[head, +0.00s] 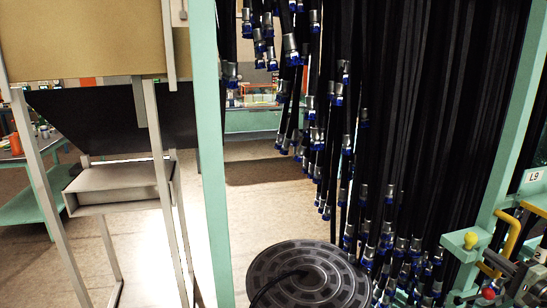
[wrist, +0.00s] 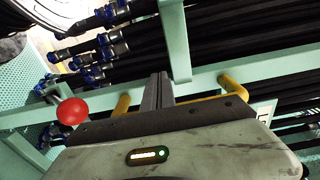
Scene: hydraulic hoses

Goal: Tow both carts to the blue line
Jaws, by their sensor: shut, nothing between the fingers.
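A teal-framed rack hung with many black hoses (head: 207,150) fills the middle and right of the head view; its wheels do not show, so I cannot tell if it is a cart. A yellow handle (head: 508,238) sits by its right post, beside a label "L9". In the wrist view, my gripper (wrist: 158,92) is shut and empty, its fingers pointing at a teal rail (wrist: 210,78). A yellow handle (wrist: 232,82) shows just right of the fingers and a red knob (wrist: 72,111) to their left. I cannot tell whether the fingers touch the handle. No blue line is visible.
A round dark disc with a ring pattern (head: 308,278) is at the bottom centre. A metal-legged stand with a tan panel (head: 80,38) is at the left. Pale floor (head: 268,215) lies open between stand and hoses. A teal bench (head: 250,122) stands behind.

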